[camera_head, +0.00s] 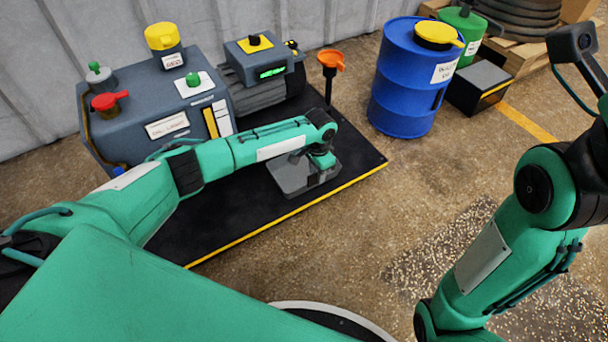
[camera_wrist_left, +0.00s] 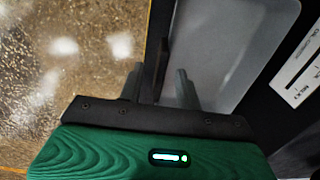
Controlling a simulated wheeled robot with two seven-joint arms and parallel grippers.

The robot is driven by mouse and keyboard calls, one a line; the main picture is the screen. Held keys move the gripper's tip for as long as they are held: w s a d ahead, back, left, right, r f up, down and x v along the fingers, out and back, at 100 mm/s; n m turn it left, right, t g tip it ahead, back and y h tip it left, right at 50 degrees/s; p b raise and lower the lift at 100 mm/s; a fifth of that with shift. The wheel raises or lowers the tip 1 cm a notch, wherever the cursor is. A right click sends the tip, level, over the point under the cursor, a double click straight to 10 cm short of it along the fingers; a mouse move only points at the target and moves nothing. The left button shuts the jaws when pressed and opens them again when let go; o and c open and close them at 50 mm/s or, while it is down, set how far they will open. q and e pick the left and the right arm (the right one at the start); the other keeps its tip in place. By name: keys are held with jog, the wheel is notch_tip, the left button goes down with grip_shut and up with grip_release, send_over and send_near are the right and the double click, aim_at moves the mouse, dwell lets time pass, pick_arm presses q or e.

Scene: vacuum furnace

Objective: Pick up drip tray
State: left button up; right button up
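The grey drip tray (camera_head: 289,181) lies on the black base plate near its yellow front edge. It also shows in the left wrist view (camera_wrist_left: 238,45), to the right of the fingers. My left gripper (camera_head: 322,168) is over the tray's right part in the head view, pointing down. In the left wrist view its two fingers (camera_wrist_left: 160,88) are apart, with a dark upright edge of the tray between them. Gaps show on both sides of that edge. My right arm stands at the right of the head view, and its gripper is not in view.
A grey pump unit (camera_head: 155,118) with red, green and yellow caps stands behind my left arm. An orange funnel (camera_head: 330,62) rises behind the tray. A blue drum (camera_head: 405,85) and a black box (camera_head: 478,88) stand at the back right.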

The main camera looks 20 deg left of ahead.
pick_arm(q)
jog(key=shift+f+b, duration=0.35)
jog(key=shift+f, duration=0.55)
grip_shut()
dwell(0.8)
